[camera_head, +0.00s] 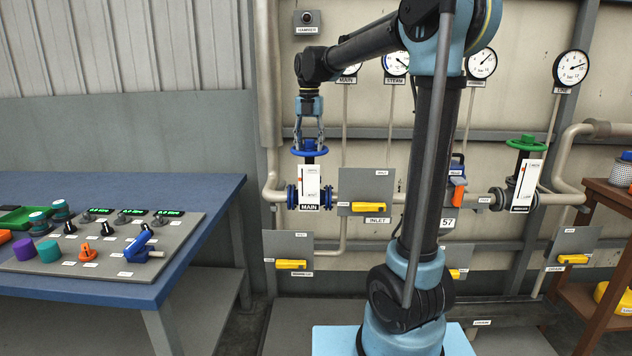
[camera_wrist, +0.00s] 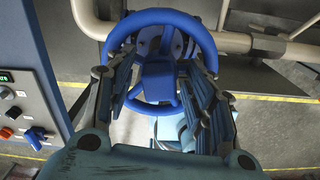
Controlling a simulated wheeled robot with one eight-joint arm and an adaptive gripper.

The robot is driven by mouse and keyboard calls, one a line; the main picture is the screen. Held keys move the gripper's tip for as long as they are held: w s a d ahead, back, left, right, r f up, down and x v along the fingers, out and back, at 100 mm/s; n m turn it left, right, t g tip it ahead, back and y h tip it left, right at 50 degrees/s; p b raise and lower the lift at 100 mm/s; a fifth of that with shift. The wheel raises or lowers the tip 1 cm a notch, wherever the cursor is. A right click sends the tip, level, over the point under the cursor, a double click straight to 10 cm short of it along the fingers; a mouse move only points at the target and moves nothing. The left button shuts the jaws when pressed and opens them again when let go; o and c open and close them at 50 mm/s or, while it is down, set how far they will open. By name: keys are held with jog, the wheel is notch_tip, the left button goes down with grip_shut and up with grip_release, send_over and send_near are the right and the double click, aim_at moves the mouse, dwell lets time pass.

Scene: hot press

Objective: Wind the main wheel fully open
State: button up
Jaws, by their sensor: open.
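The main wheel is a blue handwheel (camera_head: 310,149) on top of the valve with the white MAIN indicator plate (camera_head: 309,187). A red mark shows on the plate. In the wrist view the blue wheel (camera_wrist: 160,15) fills the upper middle, with its hub and spokes inside the rim. My gripper (camera_head: 309,142) is directly above the wheel, pointing down. In the wrist view my gripper (camera_wrist: 160,95) has its fingers apart, one on each side of the hub, overlapping the rim. I cannot tell whether they touch the rim.
A panel with a yellow INLET handle (camera_head: 369,207) is right of the valve. A green handwheel (camera_head: 526,143) stands on another valve further right. Gauges (camera_head: 397,63) hang behind my arm. A blue bench (camera_head: 205,185) with a control panel (camera_head: 110,243) is at left.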

jog(key=shift+r, duration=4.5)
jog(key=s+d+f+m+t, duration=0.1)
jog(key=s+d+f+m, duration=1.2)
jog(key=s+d+m, duration=0.3)
jog(key=s+d+f+m, duration=0.2)
jog(key=s+f+m, duration=0.6)
jog(key=f, duration=0.2)
jog(key=s+d+f+m+t, duration=0.1)
jog(key=s+d+f+m, duration=0.2)
jog(key=s+f+m, duration=0.4)
notch_tip(320, 180, down, 3)
jog(key=m, duration=0.2)
jog(key=shift+s+m, duration=0.3)
jog(key=shift+s, duration=0.05)
jog(key=shift+d, duration=0.1)
